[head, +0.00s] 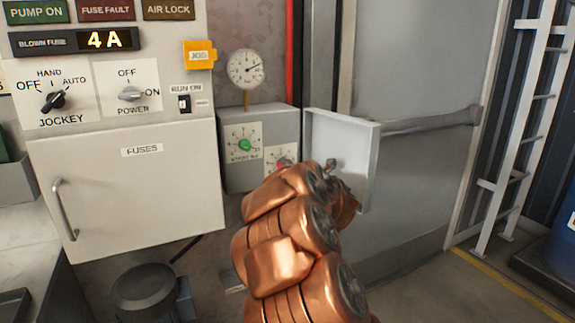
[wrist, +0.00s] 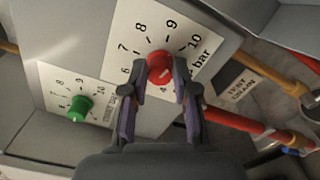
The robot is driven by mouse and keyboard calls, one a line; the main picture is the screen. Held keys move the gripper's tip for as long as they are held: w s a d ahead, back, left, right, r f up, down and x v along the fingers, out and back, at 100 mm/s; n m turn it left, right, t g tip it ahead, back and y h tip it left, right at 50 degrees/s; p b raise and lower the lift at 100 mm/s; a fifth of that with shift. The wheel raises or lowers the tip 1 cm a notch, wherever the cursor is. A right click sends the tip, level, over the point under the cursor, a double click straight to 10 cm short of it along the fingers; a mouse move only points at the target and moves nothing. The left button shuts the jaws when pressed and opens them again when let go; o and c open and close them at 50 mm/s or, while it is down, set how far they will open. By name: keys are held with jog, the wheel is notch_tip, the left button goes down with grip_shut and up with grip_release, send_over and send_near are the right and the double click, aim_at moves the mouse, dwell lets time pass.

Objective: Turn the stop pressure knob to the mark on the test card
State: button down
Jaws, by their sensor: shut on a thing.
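The red knob (wrist: 160,64) sits on a white dial plate (wrist: 137,22) marked 6, 7, 8, 9, 10 and bar in the wrist view. My gripper (wrist: 166,70) has its two fingers closed around the red knob's sides. The knob's pointer is too small to read surely. The red knob shows partly in the head view (head: 283,163), beside my copper arm, which hides the fingers. A green knob (wrist: 80,108) on a smaller dial sits to its left. A small printed card (wrist: 237,82) is right of the red dial; its text is unclear.
The grey control box (head: 262,120) has an open door (head: 318,135) on its right. A round gauge (head: 246,69) stands above it. Left is a panel with a fuses cover (head: 130,185). Red and orange pipes (wrist: 235,121) run right of the box.

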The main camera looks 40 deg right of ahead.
jog(key=shift+m+p, duration=0.6)
jog(key=shift+m, duration=1)
jog(key=c, duration=0.9)
grip_release()
jog(key=shift+s, duration=0.1)
jog(key=v, duration=1.2)
